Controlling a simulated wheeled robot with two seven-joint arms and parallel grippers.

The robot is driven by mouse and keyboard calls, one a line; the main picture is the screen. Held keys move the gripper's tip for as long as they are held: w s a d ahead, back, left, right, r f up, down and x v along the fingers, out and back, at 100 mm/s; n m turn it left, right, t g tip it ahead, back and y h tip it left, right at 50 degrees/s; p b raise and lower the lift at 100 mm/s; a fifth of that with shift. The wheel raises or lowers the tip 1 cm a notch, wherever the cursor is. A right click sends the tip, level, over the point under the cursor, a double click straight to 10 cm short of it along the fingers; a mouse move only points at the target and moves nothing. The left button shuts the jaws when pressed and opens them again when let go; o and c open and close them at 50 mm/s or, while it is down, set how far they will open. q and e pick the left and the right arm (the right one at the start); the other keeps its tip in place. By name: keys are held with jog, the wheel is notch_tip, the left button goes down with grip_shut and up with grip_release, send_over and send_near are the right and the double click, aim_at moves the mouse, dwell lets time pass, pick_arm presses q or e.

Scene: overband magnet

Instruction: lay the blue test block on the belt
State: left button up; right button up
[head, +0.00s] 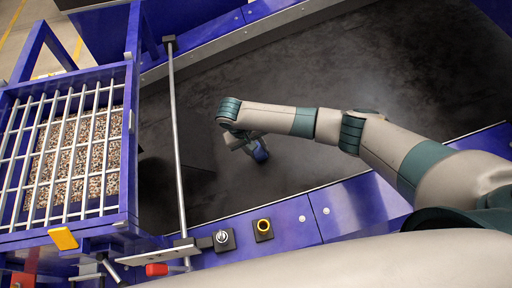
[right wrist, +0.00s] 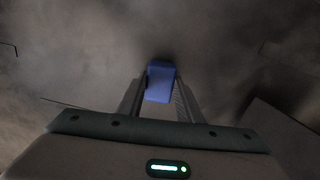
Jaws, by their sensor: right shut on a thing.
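The blue test block (right wrist: 160,82) sits between the fingers of my right gripper (right wrist: 160,100) in the right wrist view. The gripper is shut on the block and points down. I cannot tell whether the block touches the belt or hangs a little above it. My left gripper is not in view.
A blue hopper with a white grid (head: 70,145) over gravel stands at the left. A grey bar (head: 176,130) crosses the belt's left part. The belt right of the bar is clear.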

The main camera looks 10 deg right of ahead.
jog(key=shift+f, duration=0.15)
jog(key=o, duration=1.1)
jog(key=shift+a+r, duration=0.15)
jog(key=shift+r, duration=0.3)
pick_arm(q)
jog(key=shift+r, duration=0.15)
pick_arm(e)
jog(key=v, duration=1.6)
jog(key=shift+r, duration=0.25)
